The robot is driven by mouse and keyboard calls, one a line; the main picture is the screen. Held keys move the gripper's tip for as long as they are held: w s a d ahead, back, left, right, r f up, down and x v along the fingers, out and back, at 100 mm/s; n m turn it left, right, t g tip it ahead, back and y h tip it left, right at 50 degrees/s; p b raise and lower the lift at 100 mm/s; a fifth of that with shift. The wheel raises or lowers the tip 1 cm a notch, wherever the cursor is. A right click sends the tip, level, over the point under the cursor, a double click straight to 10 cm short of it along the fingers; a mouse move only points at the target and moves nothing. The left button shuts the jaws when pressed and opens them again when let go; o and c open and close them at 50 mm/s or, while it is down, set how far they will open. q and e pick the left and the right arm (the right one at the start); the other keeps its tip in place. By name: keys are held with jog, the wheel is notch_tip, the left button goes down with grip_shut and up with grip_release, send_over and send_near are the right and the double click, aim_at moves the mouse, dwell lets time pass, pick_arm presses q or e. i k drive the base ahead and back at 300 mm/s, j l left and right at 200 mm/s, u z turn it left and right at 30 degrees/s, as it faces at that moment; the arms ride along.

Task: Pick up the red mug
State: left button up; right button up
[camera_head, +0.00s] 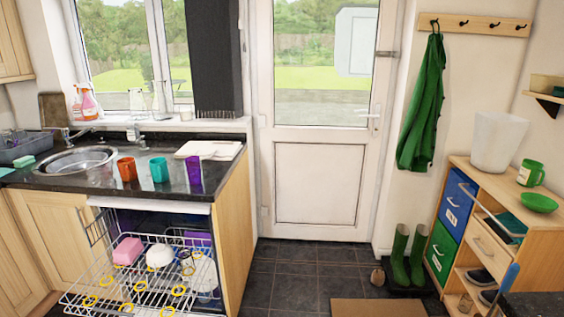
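An orange-red mug (127,169) stands upright on the dark granite counter (95,185), right of the round sink. A teal mug (159,169) stands close on its right, and a purple cup (193,169) stands further right near the counter's end. Nothing covers the orange-red mug. Neither of my grippers is in view.
The open dishwasher's pulled-out rack (140,290) holds a pink box, a white bowl and other dishes, in front of the counter. A white board (209,150) lies behind the mugs. A sink (72,161) is at left. A cabinet (540,222) stands at right; dark floor tiles (293,290) are open between.

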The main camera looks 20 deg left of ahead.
aim_at(127, 167)
jog(key=i+u, duration=0.4)
jog(key=i, duration=0.2)
jog(key=i+u, duration=0.35)
jog(key=i, duration=0.25)
jog(key=i+l+u, duration=0.1)
jog(key=i+u, duration=0.25)
jog(key=i, duration=0.2)
jog(key=i+l+u, duration=0.2)
jog(key=i+u, duration=0.15)
jog(key=i, duration=0.15)
